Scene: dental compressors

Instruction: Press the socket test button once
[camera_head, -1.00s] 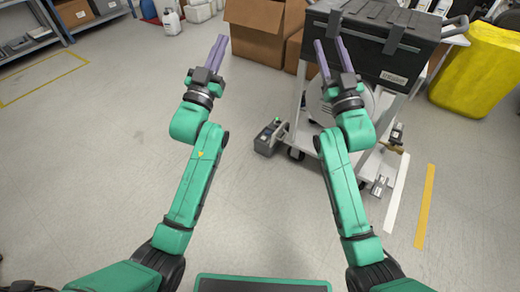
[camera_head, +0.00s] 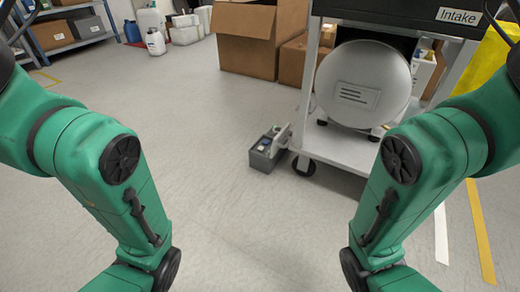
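A small grey box with dark parts on its top (camera_head: 266,152) sits on the floor beside the cart's left front wheel. It may be the socket tester, but a test button cannot be made out at this size. Both of my green arms frame the view at left and right. My left and right grippers are outside the picture.
A white cart (camera_head: 343,148) carries a round grey compressor tank (camera_head: 362,84) under a dark case labelled "Intake" (camera_head: 410,14). Cardboard boxes (camera_head: 246,42), white jugs (camera_head: 155,42) and a shelf (camera_head: 72,44) stand behind. The floor in front is clear.

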